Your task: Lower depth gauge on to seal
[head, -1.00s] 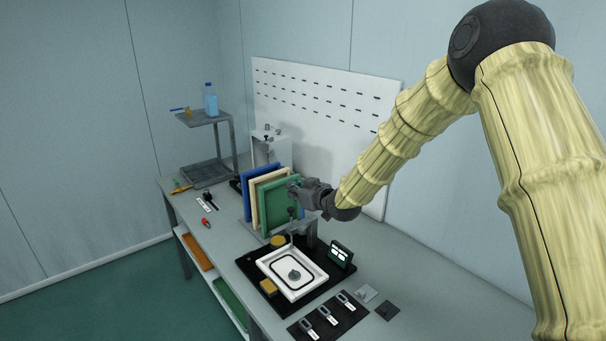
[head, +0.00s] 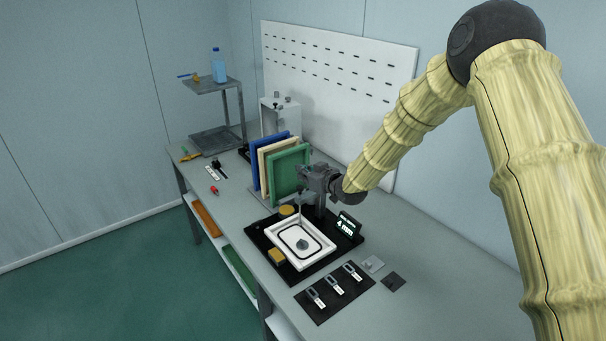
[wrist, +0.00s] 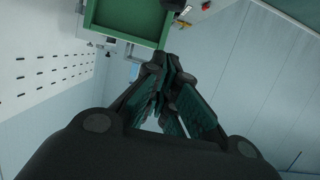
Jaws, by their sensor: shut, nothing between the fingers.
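A white tray (head: 275,234) lies on a black base, with a black rounded seal (head: 285,233) and a small grey piece (head: 302,244) inside its outline. The depth gauge (head: 300,209) shows as a thin upright rod over the tray's far side; whether its tip touches the seal is too small to tell. A small display (head: 345,224) to its right reads "4 mm". My gripper (head: 303,174) is at the top of the gauge, by a grey post. In the wrist view my gripper (wrist: 165,70) is shut, with nothing visible between its fingers.
Blue, cream and green panels (head: 289,170) stand in a rack just behind my gripper. A black mat (head: 334,291) with several labelled tools lies in front.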

